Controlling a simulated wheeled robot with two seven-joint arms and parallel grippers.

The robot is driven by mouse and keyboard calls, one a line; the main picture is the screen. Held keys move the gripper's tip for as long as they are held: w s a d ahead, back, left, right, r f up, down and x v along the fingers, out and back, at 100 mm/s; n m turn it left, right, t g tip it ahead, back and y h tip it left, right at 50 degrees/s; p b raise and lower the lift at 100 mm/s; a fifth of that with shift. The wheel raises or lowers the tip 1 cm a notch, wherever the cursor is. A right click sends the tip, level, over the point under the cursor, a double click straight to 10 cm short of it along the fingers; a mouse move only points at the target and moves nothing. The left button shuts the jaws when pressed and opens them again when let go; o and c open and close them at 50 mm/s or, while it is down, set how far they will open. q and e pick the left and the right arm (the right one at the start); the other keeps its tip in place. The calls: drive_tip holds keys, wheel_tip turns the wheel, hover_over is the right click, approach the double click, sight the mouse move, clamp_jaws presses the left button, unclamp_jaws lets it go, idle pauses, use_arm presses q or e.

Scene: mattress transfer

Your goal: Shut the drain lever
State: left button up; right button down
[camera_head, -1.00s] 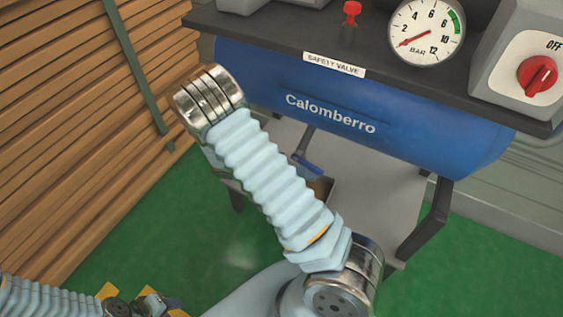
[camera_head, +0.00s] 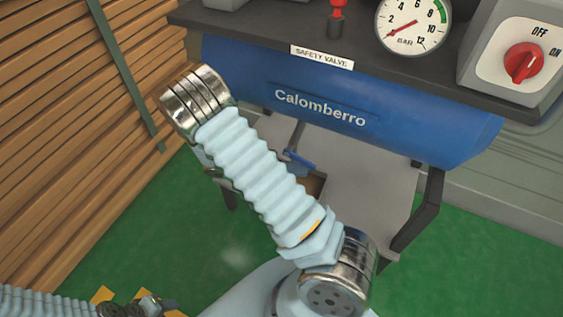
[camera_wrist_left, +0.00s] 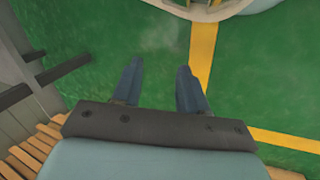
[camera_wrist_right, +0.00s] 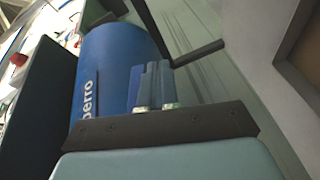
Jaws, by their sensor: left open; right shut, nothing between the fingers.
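The drain lever (camera_head: 301,160) is a small blue handle on a dark pipe under the blue tank (camera_head: 410,130). It slants down to the right in the head view and is partly hidden by my right arm. My left gripper (camera_wrist_left: 160,85) is open and empty over the green floor, away from the tank.
The tank's dark top plate carries a red-capped safety valve (camera_head: 337,18), a pressure gauge (camera_head: 413,25) and a red switch (camera_head: 523,62). A dark leg (camera_head: 428,215) stands at the right. Stacked wooden planks (camera_head: 60,120) fill the left. Green floor lies open in front.

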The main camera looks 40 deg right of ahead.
use_arm(q)
drive_tip(key=f+b, duration=0.1)
drive_tip(key=a+f+b, duration=0.2)
drive_tip(key=shift+w+f, duration=0.2)
drive_tip(key=shift+f, duration=0.15)
use_arm(e)
drive_tip(key=w+a+f, duration=0.6)
drive_tip(key=w+a, duration=0.1)
drive_tip(key=shift+w, duration=0.3)
drive_tip(key=shift+a, duration=0.1)
